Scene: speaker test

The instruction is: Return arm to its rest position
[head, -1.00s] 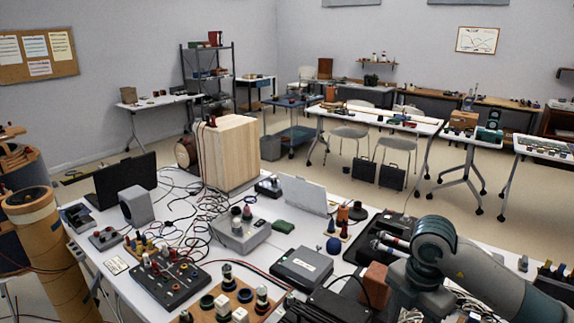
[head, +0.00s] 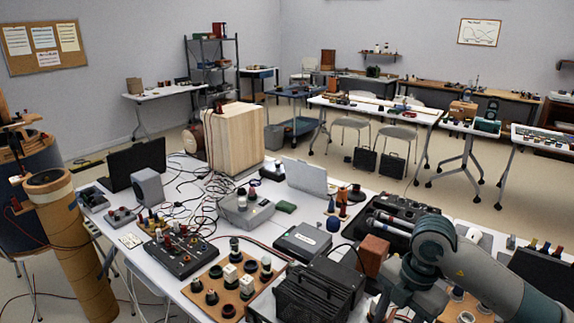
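My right arm (head: 440,250) comes in from the lower right corner, with grey links and a teal-grey rounded joint. It bends at this joint above the right front of the white table, and a lower link runs down towards the bottom edge. It hides part of the table behind it. The end of this arm and its gripper do not show. My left arm and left gripper are not in view. No held object is visible.
The white table (head: 165,277) is crowded. A wooden box (head: 232,143) stands at its back; a black ribbed case (head: 318,292) and an orange-brown block (head: 373,253) lie near my arm. A brown tube (head: 68,240) stands at left.

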